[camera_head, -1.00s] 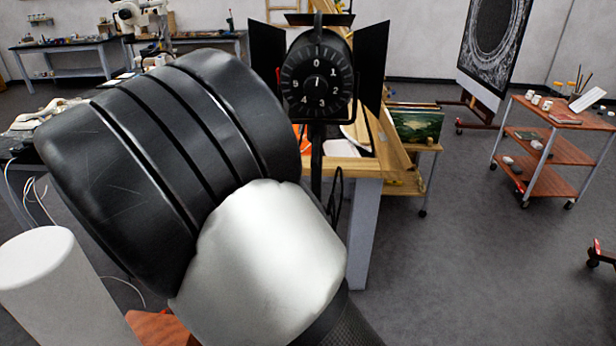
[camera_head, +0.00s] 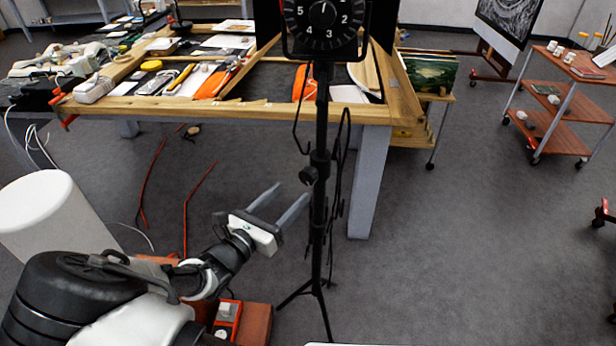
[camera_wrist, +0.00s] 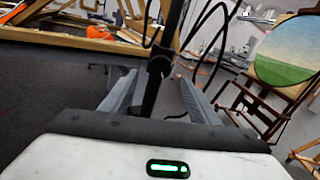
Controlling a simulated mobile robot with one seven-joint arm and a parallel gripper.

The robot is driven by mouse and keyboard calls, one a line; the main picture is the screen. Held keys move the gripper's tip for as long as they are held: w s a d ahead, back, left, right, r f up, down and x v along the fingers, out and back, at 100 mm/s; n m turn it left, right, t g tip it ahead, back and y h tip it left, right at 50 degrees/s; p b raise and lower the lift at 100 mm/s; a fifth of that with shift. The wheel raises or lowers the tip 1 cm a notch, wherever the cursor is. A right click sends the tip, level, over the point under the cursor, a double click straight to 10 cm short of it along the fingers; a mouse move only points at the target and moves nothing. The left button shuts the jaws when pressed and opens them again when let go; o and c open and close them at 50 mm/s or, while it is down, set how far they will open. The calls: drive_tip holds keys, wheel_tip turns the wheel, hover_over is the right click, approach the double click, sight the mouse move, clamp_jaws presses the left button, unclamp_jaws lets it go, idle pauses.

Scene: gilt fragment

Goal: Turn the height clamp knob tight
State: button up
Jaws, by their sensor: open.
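A black lamp stand (camera_head: 319,228) on tripod legs stands upright in front of the table. It carries the dial-faced lamp head (camera_head: 323,22). The height clamp knob (camera_head: 308,174) is a small dark knob on the left of the stand's collar, at mid-height. In the wrist view the dark collar (camera_wrist: 158,66) shows between and beyond my fingers; the knob is hard to make out there. My gripper (camera_head: 287,196) is open and empty, just left of and slightly below the knob, fingers pointing up and right. In the wrist view the gripper (camera_wrist: 150,92) has a finger either side of the pole.
A wooden-edged table (camera_head: 230,108) with many tools stands behind the stand. Black cables (camera_head: 338,175) hang along the pole's right side. Red cables (camera_head: 160,170) lie on the floor at left. A shelf trolley (camera_head: 560,115) stands at right, with clear floor between.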

sight(305, 179)
drive_tip(key=x, duration=0.9)
drive_tip(key=shift+w, duration=0.15)
drive_tip(key=c, duration=1)
